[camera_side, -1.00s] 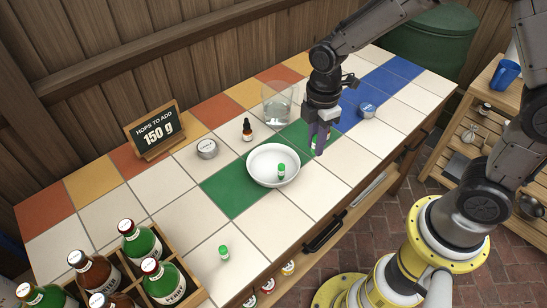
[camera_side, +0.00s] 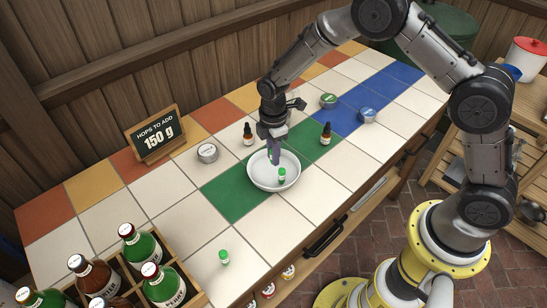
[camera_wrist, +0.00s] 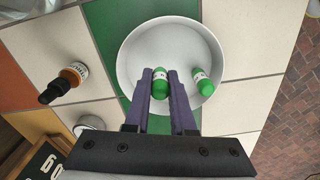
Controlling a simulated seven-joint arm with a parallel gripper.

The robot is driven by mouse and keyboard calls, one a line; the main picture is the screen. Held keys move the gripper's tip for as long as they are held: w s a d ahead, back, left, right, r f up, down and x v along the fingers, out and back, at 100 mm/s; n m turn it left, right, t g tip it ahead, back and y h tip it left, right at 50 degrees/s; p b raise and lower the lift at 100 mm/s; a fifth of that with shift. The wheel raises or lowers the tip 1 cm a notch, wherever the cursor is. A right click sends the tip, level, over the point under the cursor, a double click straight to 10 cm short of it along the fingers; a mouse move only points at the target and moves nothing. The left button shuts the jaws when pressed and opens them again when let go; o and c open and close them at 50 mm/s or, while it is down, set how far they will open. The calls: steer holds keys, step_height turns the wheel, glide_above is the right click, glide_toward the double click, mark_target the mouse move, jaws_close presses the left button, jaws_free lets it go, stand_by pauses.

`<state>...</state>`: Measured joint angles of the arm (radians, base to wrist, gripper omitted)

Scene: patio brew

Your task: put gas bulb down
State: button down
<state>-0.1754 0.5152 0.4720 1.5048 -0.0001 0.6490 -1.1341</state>
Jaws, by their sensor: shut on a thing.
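My gripper (camera_side: 274,158) is shut on a gas bulb and is over the white bowl (camera_side: 258,184). In the wrist view the held gas bulb (camera_wrist: 160,84), green with a white band, sits between the purple fingers of my gripper (camera_wrist: 160,92). I cannot tell whether it touches the bowl. A second gas bulb (camera_side: 282,175) is in the bowl, to the right of my fingers; it also shows in the wrist view (camera_wrist: 201,80). A third gas bulb (camera_side: 223,256) stands on a white tile nearer the front.
A crate of bottles (camera_side: 198,297) is at the lower left. Dropper bottles (camera_side: 248,134) (camera_side: 326,133) stand on both sides of my gripper.

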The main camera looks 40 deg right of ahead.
steer(key=shift+f, duration=0.9)
steer(key=shift+f, duration=0.15)
steer(key=c, duration=0.8)
jaws_free()
steer(key=shift+o, duration=0.2)
